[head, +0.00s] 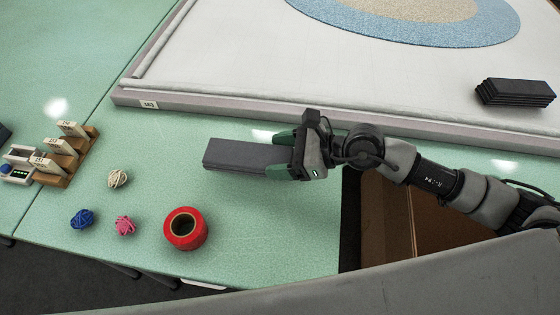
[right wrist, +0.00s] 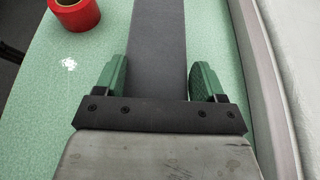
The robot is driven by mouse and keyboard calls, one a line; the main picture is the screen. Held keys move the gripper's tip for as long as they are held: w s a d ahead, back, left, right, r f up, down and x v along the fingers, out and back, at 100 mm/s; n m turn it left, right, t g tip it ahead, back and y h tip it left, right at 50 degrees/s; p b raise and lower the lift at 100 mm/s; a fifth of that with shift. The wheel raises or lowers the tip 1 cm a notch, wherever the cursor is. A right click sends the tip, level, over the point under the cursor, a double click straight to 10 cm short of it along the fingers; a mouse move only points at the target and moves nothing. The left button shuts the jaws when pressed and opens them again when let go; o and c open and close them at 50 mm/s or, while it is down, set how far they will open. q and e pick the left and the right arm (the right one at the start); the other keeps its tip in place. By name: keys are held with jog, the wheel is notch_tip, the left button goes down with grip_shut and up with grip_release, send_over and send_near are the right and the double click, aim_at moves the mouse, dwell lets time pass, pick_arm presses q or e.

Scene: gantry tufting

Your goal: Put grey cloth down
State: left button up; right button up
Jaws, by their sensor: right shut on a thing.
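The grey cloth (head: 238,154) is a long, flat, dark grey folded strip over the green table, just in front of the white frame's edge. My right gripper (head: 278,155) comes in from the right and has its green fingers on either side of the cloth's right end. In the right wrist view the cloth (right wrist: 157,50) runs straight out from between the fingers (right wrist: 160,82). I cannot tell whether its underside touches the table. My left gripper is not in view.
A red tape-like roll (head: 186,229) and small blue (head: 82,219), pink (head: 125,225) and cream (head: 117,178) yarn balls lie to the left. A wooden rack (head: 65,160) stands farther left. A dark stack (head: 514,92) lies on the white frame. An open brown box (head: 385,215) is below my arm.

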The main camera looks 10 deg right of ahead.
notch_tip(320, 180, down, 4)
jog(key=shift+f, duration=0.1)
jog(key=shift+b, duration=0.4)
jog(key=o, duration=1)
jog(key=shift+f, duration=0.1)
jog(key=shift+c, duration=0.2)
